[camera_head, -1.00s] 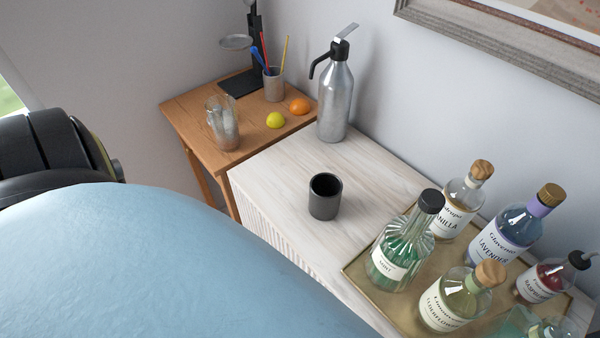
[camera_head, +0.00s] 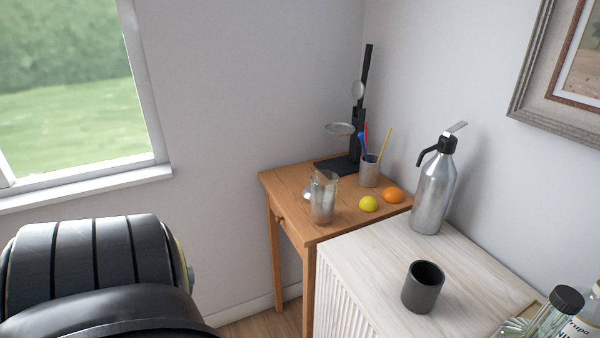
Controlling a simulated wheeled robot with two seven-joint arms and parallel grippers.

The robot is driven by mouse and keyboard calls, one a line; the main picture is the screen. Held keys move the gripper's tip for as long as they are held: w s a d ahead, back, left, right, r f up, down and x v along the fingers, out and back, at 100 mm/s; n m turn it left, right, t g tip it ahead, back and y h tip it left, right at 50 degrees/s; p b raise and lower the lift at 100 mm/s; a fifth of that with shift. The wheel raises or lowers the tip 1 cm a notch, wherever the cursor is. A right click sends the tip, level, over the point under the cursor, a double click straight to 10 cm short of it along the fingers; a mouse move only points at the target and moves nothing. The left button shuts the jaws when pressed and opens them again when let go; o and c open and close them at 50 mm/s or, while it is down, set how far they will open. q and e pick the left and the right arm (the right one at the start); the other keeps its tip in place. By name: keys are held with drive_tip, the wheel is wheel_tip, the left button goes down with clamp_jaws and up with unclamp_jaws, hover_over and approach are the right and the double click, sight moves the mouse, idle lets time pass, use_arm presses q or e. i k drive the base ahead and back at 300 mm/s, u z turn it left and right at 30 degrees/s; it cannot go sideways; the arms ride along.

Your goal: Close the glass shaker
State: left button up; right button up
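The glass shaker (camera_head: 322,200) stands upright on the small wooden side table, near its front left part. Neither gripper is in view. A dark ribbed part of my own body fills the lower left.
The wooden table (camera_head: 290,181) also holds a lemon (camera_head: 369,204), an orange (camera_head: 393,195), a pen cup (camera_head: 369,171) and a black stand (camera_head: 357,140). The pale cabinet (camera_head: 375,258) carries a siphon bottle (camera_head: 433,190), a dark cup (camera_head: 423,287) and bottles at right.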

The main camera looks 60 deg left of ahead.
sight(324, 182)
drive_tip(key=u, duration=0.35)
drive_tip(key=k, duration=0.9)
drive_tip(key=u, duration=1.2)
drive_tip(key=i, duration=1.3)
drive_tip(key=z, duration=0.35)
